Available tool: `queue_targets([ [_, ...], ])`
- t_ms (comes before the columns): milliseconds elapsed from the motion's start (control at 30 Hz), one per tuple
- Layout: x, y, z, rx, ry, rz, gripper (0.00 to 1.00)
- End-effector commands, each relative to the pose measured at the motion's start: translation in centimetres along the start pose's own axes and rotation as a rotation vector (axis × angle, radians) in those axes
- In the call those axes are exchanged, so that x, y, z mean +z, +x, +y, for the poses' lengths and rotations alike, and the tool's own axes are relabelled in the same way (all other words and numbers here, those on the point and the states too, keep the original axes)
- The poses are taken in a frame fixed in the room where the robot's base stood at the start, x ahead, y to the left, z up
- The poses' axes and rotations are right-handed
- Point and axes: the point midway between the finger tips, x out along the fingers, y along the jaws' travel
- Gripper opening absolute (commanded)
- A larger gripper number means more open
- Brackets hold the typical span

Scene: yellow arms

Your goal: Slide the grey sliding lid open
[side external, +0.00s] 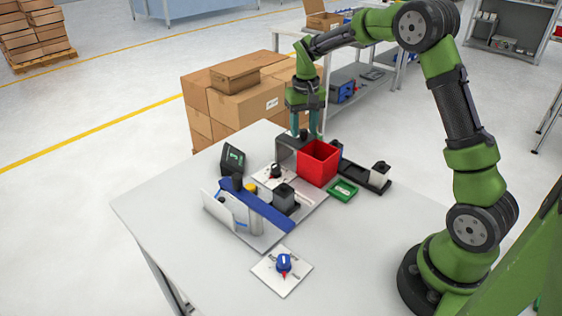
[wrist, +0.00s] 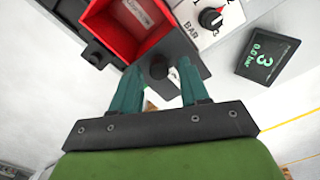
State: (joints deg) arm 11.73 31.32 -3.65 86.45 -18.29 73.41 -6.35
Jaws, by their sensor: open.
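The grey sliding lid (wrist: 178,52) is a flat dark plate with a round black knob (wrist: 158,68), seen in the wrist view at the edge of an open-topped red box (wrist: 97,25). A pale label shows inside the box. In the side view the red box (side external: 318,164) stands at the back of the table, with the grey lid (side external: 286,142) at its left. My gripper (wrist: 160,67) is open, with its teal fingers on either side of the knob; I cannot tell whether they touch it. In the side view my gripper (side external: 306,133) points down over the lid.
A dial panel (side external: 273,178) and a small display (side external: 233,158) stand left of the box. A blue bar (side external: 262,210) and a dark block (side external: 284,198) are nearer the front.

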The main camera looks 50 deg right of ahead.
Motion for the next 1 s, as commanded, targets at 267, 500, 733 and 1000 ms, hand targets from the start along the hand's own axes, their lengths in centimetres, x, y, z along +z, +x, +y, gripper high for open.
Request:
queue_targets([
  [267, -0.1, -2.4, 0.0, 0.000, 0.000, 0.003, 0.45],
  [500, -0.1, -4.2, 0.0, 0.000, 0.001, 0.002, 0.45],
  [733, 0.0, -5.7, 0.0, 0.000, 0.001, 0.003, 0.45],
  [1000, 0.0, -5.8, 0.0, 0.000, 0.001, 0.001, 0.45],
])
